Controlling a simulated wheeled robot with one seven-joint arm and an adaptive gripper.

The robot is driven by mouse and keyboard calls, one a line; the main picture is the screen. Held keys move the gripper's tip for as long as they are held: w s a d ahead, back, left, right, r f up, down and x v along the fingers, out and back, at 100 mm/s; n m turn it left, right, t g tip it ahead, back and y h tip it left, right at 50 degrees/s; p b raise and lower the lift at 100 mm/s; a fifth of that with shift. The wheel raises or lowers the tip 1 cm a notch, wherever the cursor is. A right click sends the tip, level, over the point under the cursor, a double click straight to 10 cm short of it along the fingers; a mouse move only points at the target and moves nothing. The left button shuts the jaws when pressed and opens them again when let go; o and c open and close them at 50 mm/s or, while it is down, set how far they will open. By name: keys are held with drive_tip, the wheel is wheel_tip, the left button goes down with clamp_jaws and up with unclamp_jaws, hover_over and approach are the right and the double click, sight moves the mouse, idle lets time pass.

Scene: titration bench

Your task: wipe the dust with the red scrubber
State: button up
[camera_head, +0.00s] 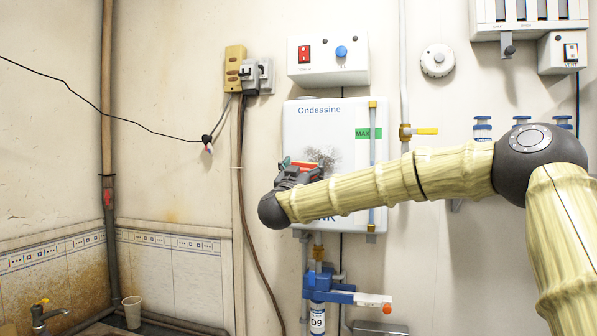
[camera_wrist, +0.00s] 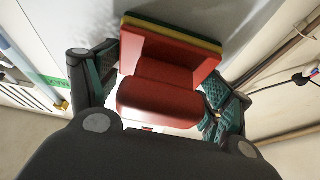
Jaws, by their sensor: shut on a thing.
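The red scrubber (camera_wrist: 165,98) is between the fingers of my gripper (camera_wrist: 160,95) in the wrist view. It has a red body and handle with a yellow and green layer on its far side. My gripper (camera_head: 292,177) is shut on it. In the head view the scrubber (camera_head: 303,166) shows as a small red patch at the front of the white tank (camera_head: 300,125) marked "Ondessine". A dark speckled dust patch (camera_head: 324,158) is on the tank's front, just right of the scrubber. Whether the pad touches the tank I cannot tell.
A thin blue tube (camera_head: 372,150) runs down the tank's right side. Below hangs a blue valve fitting (camera_head: 330,290). A yellow-handled tap (camera_head: 415,131) is on a pipe at right. A loose cable (camera_head: 208,140) hangs at left. A paper cup (camera_head: 132,312) stands lower left.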

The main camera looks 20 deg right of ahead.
sight(299, 150)
drive_tip(key=shift+s+d+b, duration=0.45)
drive_tip(key=shift+s+d, duration=0.6)
drive_tip(key=shift+d, duration=0.55)
drive_tip(key=shift+s+d+b, duration=0.4)
drive_tip(key=shift+s+d, duration=0.65)
drive_tip(key=shift+d, duration=0.5)
drive_tip(key=shift+s+d+b, duration=0.45)
drive_tip(key=shift+s+d, duration=0.6)
drive_tip(key=shift+d, duration=0.55)
drive_tip(key=shift+r+p, duration=0.55)
drive_tip(key=shift+r, duration=0.5)
drive_tip(key=shift+w+a, duration=0.1)
drive_tip(key=shift+a, duration=0.05)
drive_tip(key=shift+w+a+f, duration=0.1)
drive_tip(key=shift+w+a, duration=0.35)
drive_tip(key=shift+a, duration=0.25)
drive_tip(key=shift+w+a, duration=0.45)
drive_tip(key=shift+a, duration=0.2)
drive_tip(key=shift+a, duration=0.1)
drive_tip(key=shift+w+a+p, duration=0.3)
drive_tip(key=shift+w+a, duration=0.65)
drive_tip(key=shift+a, duration=0.4)
drive_tip(key=shift+w+a+p, duration=0.35)
drive_tip(key=shift+w+a, duration=0.65)
drive_tip(key=shift+a, duration=0.4)
drive_tip(key=shift+w+a+p, duration=0.3)
drive_tip(key=shift+w+a, duration=0.65)
drive_tip(key=shift+a, duration=0.4)
drive_tip(key=shift+r+p, duration=0.45)
drive_tip(key=shift+r, duration=0.5)
